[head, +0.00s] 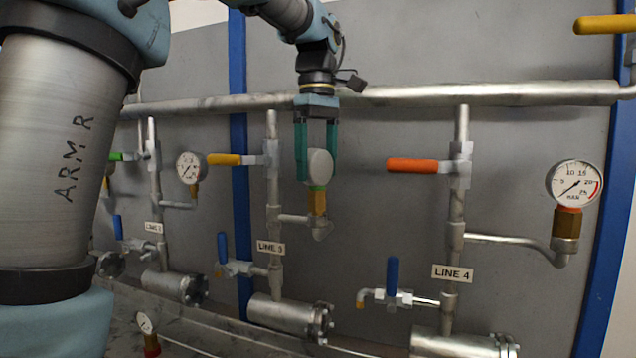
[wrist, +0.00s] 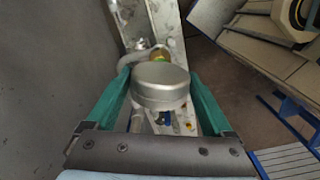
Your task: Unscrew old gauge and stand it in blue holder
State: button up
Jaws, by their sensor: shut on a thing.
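The gauge (head: 320,166) at LINE 3 shows its round grey back in the head view, its dial hidden. Below it are a green band and a brass fitting (head: 318,203) on the short side pipe. The gauge looks upright over the fitting; I cannot tell whether its thread is engaged. My gripper (head: 318,180) comes down from above, its green fingers shut on the two sides of the gauge. The wrist view shows the gauge's grey case (wrist: 161,86) between the fingers (wrist: 160,80). I cannot make out a blue holder for certain.
A red-banded gauge (head: 575,184) stands at LINE 4, and another gauge (head: 190,167) is left of LINE 3. A small gauge with a red base (head: 146,323) is low at left. The yellow handle (head: 224,159) and orange handle (head: 412,165) flank my gripper; the header pipe (head: 420,95) runs behind.

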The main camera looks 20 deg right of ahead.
jog(key=n, duration=0.2)
jog(key=shift+r+n, duration=0.25)
jog(key=shift+n, duration=0.15)
jog(key=o, duration=1.3)
jog(key=shift+w, duration=0.1)
jog(key=shift+o, duration=0.8)
jog(key=shift+f, duration=0.15)
notch_tip(320, 180, up, 11)
jog(key=shift+f+p, duration=0.1)
jog(key=shift+p, duration=0.5)
jog(key=shift+c, duration=0.2)
